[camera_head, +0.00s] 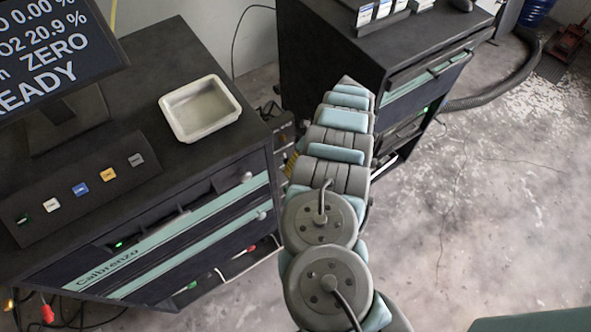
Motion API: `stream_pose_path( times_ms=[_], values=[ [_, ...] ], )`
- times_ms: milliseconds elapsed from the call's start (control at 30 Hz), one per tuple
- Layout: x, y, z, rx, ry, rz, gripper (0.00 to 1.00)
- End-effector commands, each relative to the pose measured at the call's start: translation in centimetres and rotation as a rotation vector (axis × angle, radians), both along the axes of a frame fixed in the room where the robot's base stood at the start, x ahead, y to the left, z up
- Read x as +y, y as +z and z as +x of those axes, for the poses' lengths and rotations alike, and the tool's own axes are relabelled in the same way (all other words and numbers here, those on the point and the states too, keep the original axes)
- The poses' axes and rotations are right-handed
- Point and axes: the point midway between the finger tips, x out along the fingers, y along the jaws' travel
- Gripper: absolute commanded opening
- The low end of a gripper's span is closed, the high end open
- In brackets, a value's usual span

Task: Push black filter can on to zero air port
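I cannot make out the black filter can or the zero air port. My arm reaches up from the bottom of the view toward the gap between two dark cabinets. My gripper does not show; it is hidden beyond or behind the arm links. Part of some dark equipment (284,130) with small yellow details shows in the gap, beside the left cabinet (215,225) and partly behind my arm. I cannot tell whether a port is on it.
A white tray (233,96) and a button panel (125,168) stand on the left cabinet. A monitor (75,45) there reads ZERO and READY. The right cabinet (335,45) stands behind my arm. A thick black hose (500,88) runs along the floor.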

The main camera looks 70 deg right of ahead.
Motion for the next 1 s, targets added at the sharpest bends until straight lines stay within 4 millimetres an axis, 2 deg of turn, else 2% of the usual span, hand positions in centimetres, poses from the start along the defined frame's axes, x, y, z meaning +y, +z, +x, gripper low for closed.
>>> stream_pose_path(
  times_ms=[1000],
  values=[
    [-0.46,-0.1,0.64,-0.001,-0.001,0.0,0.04]
  ],
)
